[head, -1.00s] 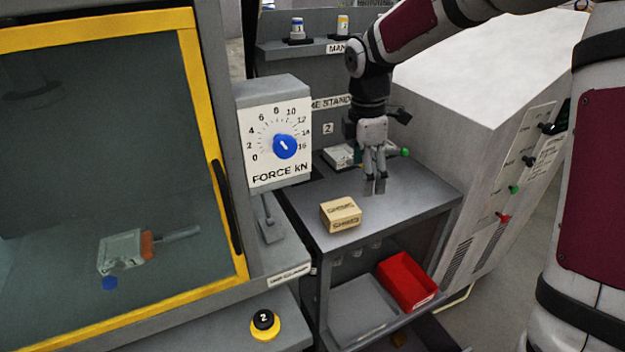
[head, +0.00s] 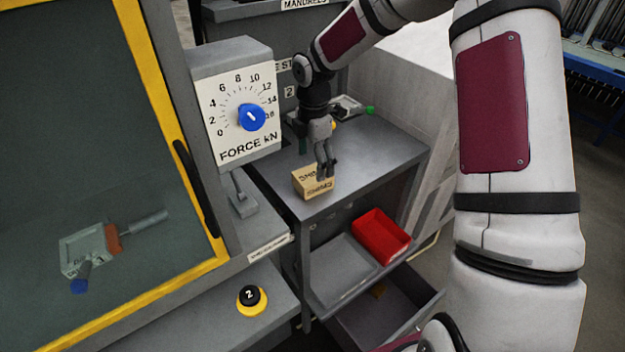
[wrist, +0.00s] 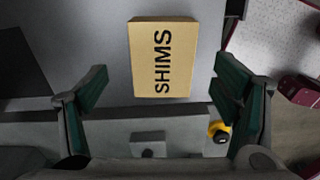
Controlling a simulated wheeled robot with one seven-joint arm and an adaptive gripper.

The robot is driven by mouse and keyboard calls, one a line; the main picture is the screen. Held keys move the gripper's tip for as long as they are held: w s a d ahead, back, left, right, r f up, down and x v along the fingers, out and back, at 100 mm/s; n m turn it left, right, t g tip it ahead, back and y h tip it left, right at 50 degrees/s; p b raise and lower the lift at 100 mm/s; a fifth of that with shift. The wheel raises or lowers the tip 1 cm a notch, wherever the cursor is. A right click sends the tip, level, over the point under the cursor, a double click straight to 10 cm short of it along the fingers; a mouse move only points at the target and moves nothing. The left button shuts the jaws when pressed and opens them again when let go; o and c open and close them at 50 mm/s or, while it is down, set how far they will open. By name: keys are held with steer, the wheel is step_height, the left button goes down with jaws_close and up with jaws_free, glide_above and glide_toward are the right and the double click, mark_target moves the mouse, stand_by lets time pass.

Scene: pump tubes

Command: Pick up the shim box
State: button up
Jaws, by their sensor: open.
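The shim box (head: 312,184) is a small tan box marked SHIMS. It lies on the grey top of the stand, near its front left edge. My gripper (head: 326,172) is just above the box in the head view and hides part of its right side. In the wrist view, the box (wrist: 163,58) shows at the top centre, label up. The open fingers of my gripper (wrist: 160,100) stand apart to its left and right, with clear gaps on both sides. Nothing is between the fingertips.
A force dial panel (head: 237,110) stands left of the stand. A device with a green-tipped handle (head: 350,108) sits at the back of the top. A red bin (head: 381,236) is on the shelf below. The right part of the stand top (head: 385,150) is clear.

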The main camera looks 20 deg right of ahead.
mark_target(313, 174)
steer(key=f, duration=0.5)
steer(key=shift+s+a, duration=0.15)
steer(key=shift+s, duration=0.05)
steer(key=c, duration=1.5)
steer(key=shift+o, duration=0.2)
